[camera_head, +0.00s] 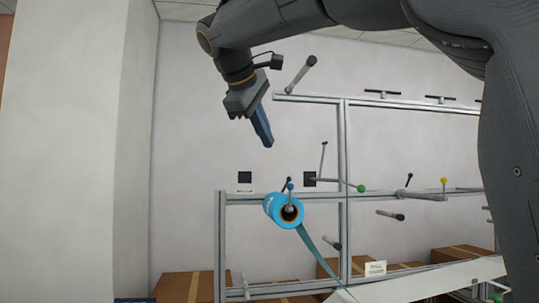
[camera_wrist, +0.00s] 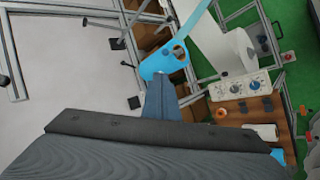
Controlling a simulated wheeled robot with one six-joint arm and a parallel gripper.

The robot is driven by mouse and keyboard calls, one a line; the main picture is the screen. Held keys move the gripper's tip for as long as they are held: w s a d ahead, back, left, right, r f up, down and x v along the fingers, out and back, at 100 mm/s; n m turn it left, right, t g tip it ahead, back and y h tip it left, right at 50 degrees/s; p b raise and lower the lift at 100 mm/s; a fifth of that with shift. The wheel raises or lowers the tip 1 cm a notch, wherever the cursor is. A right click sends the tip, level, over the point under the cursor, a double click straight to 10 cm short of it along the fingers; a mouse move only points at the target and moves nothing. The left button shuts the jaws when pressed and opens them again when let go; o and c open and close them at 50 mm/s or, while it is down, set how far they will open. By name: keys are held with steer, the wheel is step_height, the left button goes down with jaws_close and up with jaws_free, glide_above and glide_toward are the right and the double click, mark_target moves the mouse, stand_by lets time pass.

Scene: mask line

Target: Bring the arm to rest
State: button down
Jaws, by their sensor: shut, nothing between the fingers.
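My arm reaches in from the top right in the head view and bends down at the upper middle. My gripper (camera_head: 264,135) hangs there with its blue fingers together and empty, pointing down and slightly right. It is above and apart from a blue roll (camera_head: 283,210) on a peg of the metal frame. In the wrist view my gripper (camera_wrist: 163,82) shows at the centre, its fingers together. The blue roll (camera_wrist: 170,57) lies beyond the fingertips, with a blue strip running up to the right.
A metal frame (camera_head: 342,150) with several pegs stands behind, with cardboard boxes (camera_head: 187,287) low at the back. A pale wall column (camera_head: 130,150) is at the left. The wrist view shows a control panel with knobs (camera_wrist: 240,87), a white roll (camera_wrist: 238,48) and green floor (camera_wrist: 298,75).

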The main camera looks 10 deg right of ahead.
step_height(320, 180, down, 32)
steer(key=s+d+m+g+y+b, duration=0.1)
steer(key=d+m+g+y, duration=0.1)
steer(key=d+g+y, duration=0.1)
steer(key=s+d+f+m+g+y, duration=0.1)
steer(key=s+f+m, duration=0.3)
steer(key=s+f, duration=0.6)
steer(key=s+d+f+m+g+y, duration=0.1)
steer(key=s+d+f+m+g, duration=0.1)
steer(key=s+f, duration=0.8)
step_height(320, 180, down, 7)
steer(key=shift+s+d+f+m+y+b, duration=0.1)
steer(key=shift+s+d+m+y+b, duration=0.35)
steer(key=shift+m, duration=0.65)
